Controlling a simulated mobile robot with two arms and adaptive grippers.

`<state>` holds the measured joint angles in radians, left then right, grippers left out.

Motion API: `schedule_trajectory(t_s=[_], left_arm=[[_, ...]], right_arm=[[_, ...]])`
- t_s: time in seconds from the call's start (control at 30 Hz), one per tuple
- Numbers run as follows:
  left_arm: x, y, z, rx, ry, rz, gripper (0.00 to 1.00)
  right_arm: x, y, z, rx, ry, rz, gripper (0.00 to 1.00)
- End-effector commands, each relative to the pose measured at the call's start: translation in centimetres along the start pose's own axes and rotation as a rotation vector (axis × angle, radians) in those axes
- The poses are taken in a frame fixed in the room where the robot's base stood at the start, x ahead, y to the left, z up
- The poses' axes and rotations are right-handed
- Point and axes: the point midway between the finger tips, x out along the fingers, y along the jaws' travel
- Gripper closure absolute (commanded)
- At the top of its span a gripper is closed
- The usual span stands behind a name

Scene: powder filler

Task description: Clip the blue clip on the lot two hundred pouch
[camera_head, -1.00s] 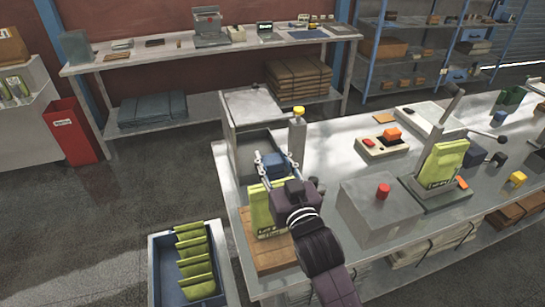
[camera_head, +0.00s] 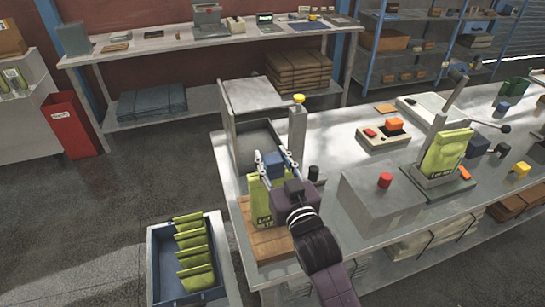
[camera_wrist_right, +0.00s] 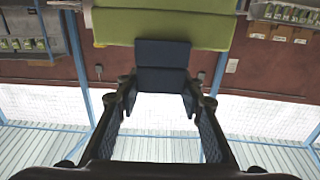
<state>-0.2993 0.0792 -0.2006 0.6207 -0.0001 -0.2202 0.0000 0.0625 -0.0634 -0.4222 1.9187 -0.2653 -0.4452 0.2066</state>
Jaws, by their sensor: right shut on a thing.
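A dark blue clip (camera_head: 272,163) is held between the fingers of my right gripper (camera_head: 275,168), and it also shows in the wrist view (camera_wrist_right: 162,65). A yellow-green pouch (camera_head: 259,205) stands upright on a brown board (camera_head: 265,243) at the table's near left corner. The clip is at the pouch's top edge; I cannot tell whether it grips it. In the wrist view the green pouch (camera_wrist_right: 165,25) lies just beyond the clip. My gripper covers the pouch's right side, and its label number is unreadable. My left gripper is not in view.
Another green pouch (camera_head: 448,152) stands on a grey stand beside a grey box with a red button (camera_head: 385,180). A post with a yellow top (camera_head: 298,125) rises just behind my gripper. A blue crate (camera_head: 154,268) of several pouches is at lower left.

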Motion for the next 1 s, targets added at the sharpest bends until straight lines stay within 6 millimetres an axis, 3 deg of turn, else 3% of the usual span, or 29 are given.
schedule_trajectory(t_s=[1.0], left_arm=[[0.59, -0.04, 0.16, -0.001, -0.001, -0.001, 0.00]], right_arm=[[0.00, -0.01, 0.89, 0.000, 0.001, 0.000, 0.82]])
